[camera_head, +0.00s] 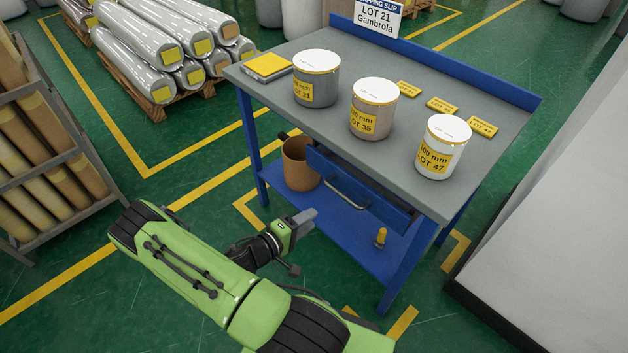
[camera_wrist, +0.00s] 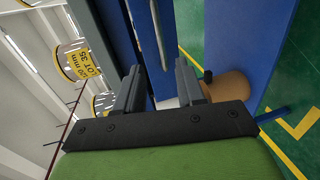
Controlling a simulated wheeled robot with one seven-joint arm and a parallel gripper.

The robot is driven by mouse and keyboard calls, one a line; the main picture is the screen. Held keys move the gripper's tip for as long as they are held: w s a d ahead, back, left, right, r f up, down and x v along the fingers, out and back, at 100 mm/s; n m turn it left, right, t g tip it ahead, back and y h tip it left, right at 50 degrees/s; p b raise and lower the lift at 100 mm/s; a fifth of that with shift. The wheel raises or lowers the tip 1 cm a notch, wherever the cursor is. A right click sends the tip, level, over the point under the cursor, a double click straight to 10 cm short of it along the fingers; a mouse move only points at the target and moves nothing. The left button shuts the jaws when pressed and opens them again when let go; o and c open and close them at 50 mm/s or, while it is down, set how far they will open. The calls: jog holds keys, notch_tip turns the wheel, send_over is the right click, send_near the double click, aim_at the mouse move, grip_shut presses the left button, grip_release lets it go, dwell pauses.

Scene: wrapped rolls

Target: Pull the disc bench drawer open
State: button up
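The bench (camera_head: 440,75) has a grey top and blue frame. Its blue drawer (camera_head: 385,203) hangs under the top, with a pale bar handle (camera_head: 347,193) on its front. It looks shut or nearly so. My gripper (camera_head: 309,219) is in front of the drawer, left of and below the handle in the head view. In the wrist view my gripper (camera_wrist: 159,85) is open, its two dark fingers apart. The handle (camera_wrist: 159,35) shows lengthwise between and beyond the fingers, with no visible grip on it. The drawer front also shows there.
Three labelled cans, one of them grey (camera_head: 316,88), stand on the bench top. A brown bin (camera_head: 298,168) and a small yellow item (camera_head: 381,236) are on the lower shelf (camera_head: 345,225). A roll rack (camera_head: 45,150) is left; a pale block (camera_head: 570,200) is right.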

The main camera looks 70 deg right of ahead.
aim_at(343, 198)
jog(key=b+x, duration=0.3)
jog(key=x, duration=1.3)
jog(key=shift+w+r, duration=0.1)
jog(key=shift+w, duration=0.05)
jog(key=shift+c, duration=0.3)
grip_shut()
